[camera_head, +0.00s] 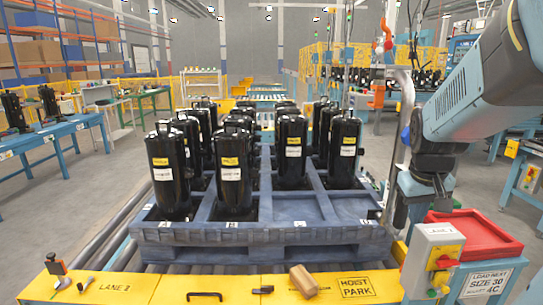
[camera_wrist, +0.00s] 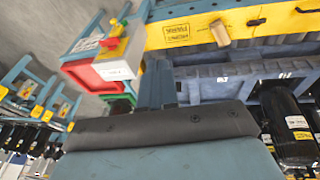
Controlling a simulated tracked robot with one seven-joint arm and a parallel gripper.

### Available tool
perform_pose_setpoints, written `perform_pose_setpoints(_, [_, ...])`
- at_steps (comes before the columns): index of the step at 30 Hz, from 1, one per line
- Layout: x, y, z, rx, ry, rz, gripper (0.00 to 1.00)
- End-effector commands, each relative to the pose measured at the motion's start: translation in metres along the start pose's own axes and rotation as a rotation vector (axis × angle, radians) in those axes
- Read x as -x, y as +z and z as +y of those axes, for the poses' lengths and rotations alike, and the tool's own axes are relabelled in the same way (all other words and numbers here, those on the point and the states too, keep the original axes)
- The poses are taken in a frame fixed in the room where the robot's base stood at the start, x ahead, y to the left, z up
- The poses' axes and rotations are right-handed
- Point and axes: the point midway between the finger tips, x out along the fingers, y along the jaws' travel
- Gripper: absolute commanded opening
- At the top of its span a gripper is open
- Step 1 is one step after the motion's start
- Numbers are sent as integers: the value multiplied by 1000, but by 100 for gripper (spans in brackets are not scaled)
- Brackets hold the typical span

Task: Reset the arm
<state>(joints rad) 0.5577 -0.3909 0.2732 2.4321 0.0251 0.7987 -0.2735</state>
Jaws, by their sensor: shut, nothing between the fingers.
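My arm comes in from the upper right of the head view, teal with dark joints. Its dark lower end, with my gripper (camera_head: 437,184), hangs beside the pallet's right edge, near the control box and the grey post. Some bays at the front are empty.
A yellow ledge (camera_head: 240,287) runs along the front with a wooden block (camera_head: 302,281) on it. It also shows in the wrist view (camera_wrist: 290,20). A control box (camera_head: 434,259) and a red tray (camera_head: 472,236) stand right. A grey post (camera_head: 400,150) rises close to my arm.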

Motion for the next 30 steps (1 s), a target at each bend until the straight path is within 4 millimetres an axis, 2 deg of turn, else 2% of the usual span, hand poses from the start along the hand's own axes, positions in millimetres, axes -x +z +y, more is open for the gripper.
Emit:
perform_pose_setpoints(6, [36,16,-29,6,-19,83,0])
perform_pose_setpoints(15, [76,45,-56,-1,-91,186,0])
perform_pose_setpoints(22, [91,63,-66,-7,-149,229,0])
perform_pose_setpoints(30, [94,67,-68,-10,-164,237,0])
